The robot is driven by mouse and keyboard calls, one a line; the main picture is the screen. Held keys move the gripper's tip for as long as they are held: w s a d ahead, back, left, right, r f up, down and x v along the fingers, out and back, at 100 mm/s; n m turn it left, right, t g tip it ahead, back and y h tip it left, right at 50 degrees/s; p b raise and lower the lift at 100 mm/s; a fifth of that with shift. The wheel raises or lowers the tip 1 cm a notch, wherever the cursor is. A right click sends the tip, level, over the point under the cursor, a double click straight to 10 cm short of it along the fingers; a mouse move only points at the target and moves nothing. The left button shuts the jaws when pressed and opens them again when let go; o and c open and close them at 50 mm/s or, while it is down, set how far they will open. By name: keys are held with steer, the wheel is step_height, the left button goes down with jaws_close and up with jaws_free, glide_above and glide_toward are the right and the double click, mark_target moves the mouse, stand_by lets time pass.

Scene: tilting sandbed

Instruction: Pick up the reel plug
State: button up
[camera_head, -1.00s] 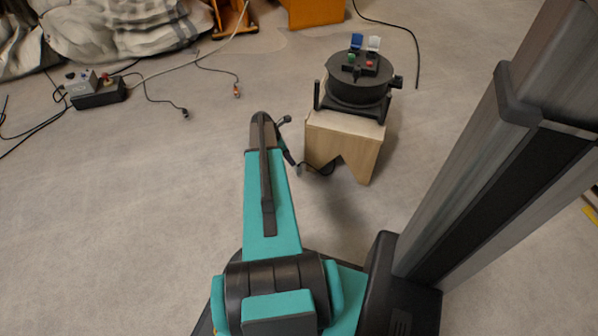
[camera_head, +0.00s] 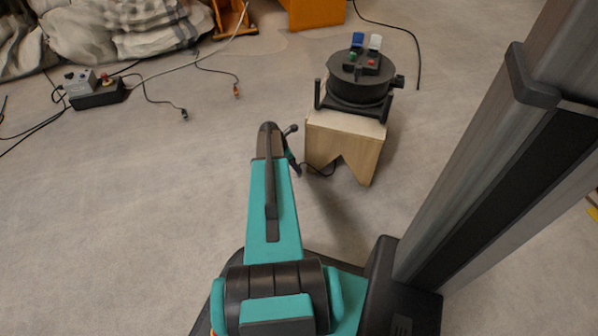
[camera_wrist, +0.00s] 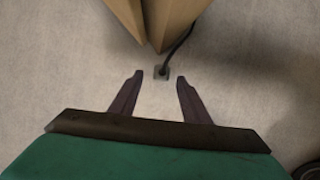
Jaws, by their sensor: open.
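The reel plug (camera_wrist: 161,72) lies on the floor at the foot of a wooden stool, at the end of a dark cable (camera_wrist: 180,42). In the wrist view my gripper (camera_wrist: 160,77) is open and empty. Its two dark fingers stand apart, with the plug just ahead, between the lines of their tips. I cannot tell how high the fingers are above the floor. In the head view my arm hides the plug. The black cable reel (camera_head: 360,85) sits on top of the wooden stool (camera_head: 343,145), and its cable (camera_head: 320,172) shows by the stool's foot.
The stool's wooden legs (camera_wrist: 165,18) stand close beyond the plug in the wrist view. A power box (camera_head: 97,93) and loose cables with plugs (camera_head: 183,114) lie on the floor at the left.

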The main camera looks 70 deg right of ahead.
steer(key=shift+b+x, duration=1.65)
steer(key=shift+x, duration=0.9)
steer(key=shift+s+r, duration=0.1)
steer(key=shift+s, duration=0.05)
steer(key=shift+c, duration=0.3)
jaws_close()
